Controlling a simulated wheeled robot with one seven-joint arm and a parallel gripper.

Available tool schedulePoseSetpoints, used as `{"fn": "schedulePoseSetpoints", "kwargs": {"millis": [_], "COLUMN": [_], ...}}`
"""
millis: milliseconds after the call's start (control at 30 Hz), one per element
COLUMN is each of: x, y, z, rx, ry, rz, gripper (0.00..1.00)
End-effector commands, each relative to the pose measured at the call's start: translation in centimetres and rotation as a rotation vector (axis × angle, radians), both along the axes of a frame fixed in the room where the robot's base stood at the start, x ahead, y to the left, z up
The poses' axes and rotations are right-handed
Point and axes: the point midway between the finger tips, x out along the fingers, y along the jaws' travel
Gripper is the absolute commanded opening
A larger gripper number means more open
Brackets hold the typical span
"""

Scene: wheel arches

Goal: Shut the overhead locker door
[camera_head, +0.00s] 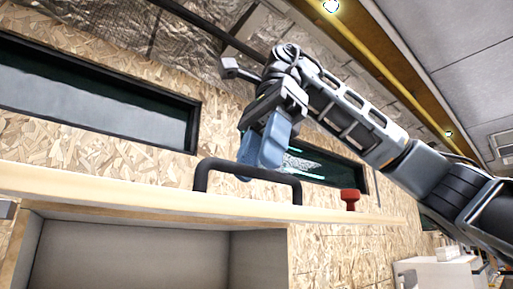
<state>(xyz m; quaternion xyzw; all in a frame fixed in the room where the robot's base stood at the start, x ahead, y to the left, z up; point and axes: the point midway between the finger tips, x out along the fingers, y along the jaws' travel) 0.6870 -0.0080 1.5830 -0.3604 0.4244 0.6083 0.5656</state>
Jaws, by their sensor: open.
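The overhead locker's door (120,187) shows as a long pale wooden edge across the lower part of the view, lying nearly edge-on above the locker opening. A black bar handle (212,163) stands up from it. The open locker (130,254) is below, with a grey inside that looks empty. My gripper (257,170) is open, with its blue-grey fingers pointing down at the handle's bar. The fingers overlap the bar in the view; I cannot tell whether they touch it or straddle it.
A red knob (350,198) stands on the wooden edge right of the handle. Behind is a chipboard wall (110,150) with a dark-framed window (90,95). A yellow beam (375,60) runs overhead. A white cabinet (440,272) stands at the lower right.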

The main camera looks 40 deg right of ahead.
Motion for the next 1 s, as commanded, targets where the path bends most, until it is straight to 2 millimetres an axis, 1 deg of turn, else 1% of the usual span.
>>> {"fn": "schedulePoseSetpoints", "kwargs": {"millis": [67, 100, 500, 1000], "x": [-0.01, -0.01, -0.02, -0.01], "y": [0.01, 0.01, 0.02, 0.03], "z": [0.00, 0.01, 0.03, -0.01], "rx": [0.000, 0.000, 0.000, 0.001], "ry": [0.000, 0.000, 0.000, -0.001], "rz": [0.000, 0.000, 0.000, 0.000], "gripper": [0.40, 0.38, 0.00, 0.00]}}
